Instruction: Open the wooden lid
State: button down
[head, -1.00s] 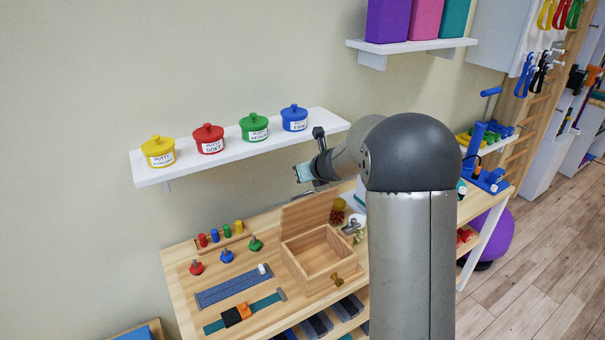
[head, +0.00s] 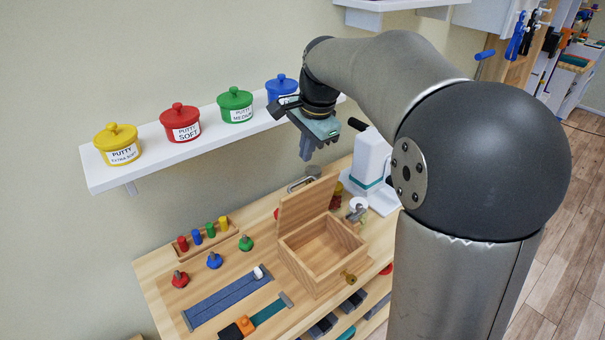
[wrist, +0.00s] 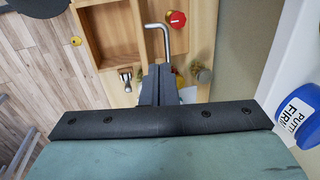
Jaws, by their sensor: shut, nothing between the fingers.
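The wooden lid (head: 306,200) stands up, open, along the back edge of the wooden box (head: 318,272) on the table. The box interior shows empty in the head view. In the wrist view, the box (wrist: 92,45) lies at the upper left with its open compartment showing. My gripper (head: 306,155) is above the table, behind and above the lid, apart from it. Its fingers (wrist: 160,88) are shut together with nothing between them.
A shelf (head: 160,142) with several lidded putty pots runs along the wall beside my gripper. A white dispenser (head: 370,160) stands right of my gripper. Pegs and straps lie left of the box.

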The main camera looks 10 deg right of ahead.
aim_at(302, 200)
jog(key=shift+f, duration=0.3)
jog(key=p+x, duration=0.1)
jog(key=x, duration=0.8)
jog(key=shift+s+f, duration=0.1)
